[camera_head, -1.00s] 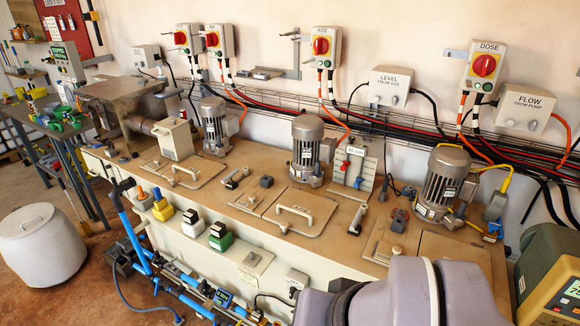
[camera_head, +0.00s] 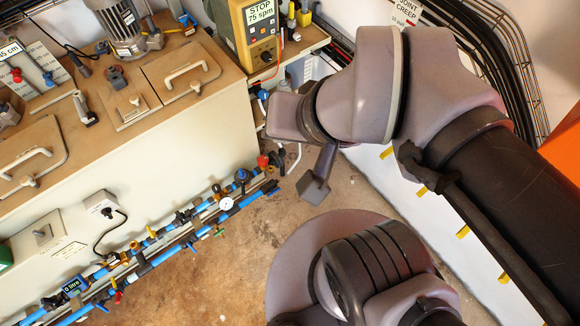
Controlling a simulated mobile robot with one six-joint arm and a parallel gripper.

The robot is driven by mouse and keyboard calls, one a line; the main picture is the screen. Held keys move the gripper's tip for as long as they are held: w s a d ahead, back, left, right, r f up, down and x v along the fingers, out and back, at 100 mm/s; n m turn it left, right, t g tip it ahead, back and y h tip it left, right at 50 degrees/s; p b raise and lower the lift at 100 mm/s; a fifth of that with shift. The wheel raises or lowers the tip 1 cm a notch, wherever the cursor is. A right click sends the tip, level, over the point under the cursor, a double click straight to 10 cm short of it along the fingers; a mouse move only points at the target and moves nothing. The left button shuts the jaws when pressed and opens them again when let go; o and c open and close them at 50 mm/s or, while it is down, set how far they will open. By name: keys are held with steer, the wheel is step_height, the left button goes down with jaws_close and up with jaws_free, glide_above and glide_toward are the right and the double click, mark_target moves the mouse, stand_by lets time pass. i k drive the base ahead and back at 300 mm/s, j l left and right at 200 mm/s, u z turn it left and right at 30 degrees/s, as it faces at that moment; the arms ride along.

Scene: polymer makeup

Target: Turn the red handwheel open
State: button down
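A small red round part (camera_head: 263,162), which looks like the red handwheel, sits at the right end of the blue pipework (camera_head: 165,245) low along the bench front. A blue round handle (camera_head: 242,175) is just left of it. My gripper (camera_head: 314,186) hangs at the end of my arm, right of and apart from the red part. One paddle-like finger shows clearly. The other finger is not clearly seen, so its opening cannot be told. Nothing is seen held in it.
The bench (camera_head: 150,160) with hatches and a grey motor (camera_head: 120,28) is at the left. A yellow-green pump box (camera_head: 250,38) stands on a shelf above the pipe end. A white wall with yellow tabs is at the right. The brown floor is open in front of the pipes.

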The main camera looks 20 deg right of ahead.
mark_target(262, 161)
steer(key=i+l+u, duration=0.15)
steer(key=l+u, duration=0.2)
steer(key=i+l+u, duration=0.1)
steer(key=l+u, duration=0.6)
steer(key=i+j, duration=0.1)
steer(key=i, duration=0.45)
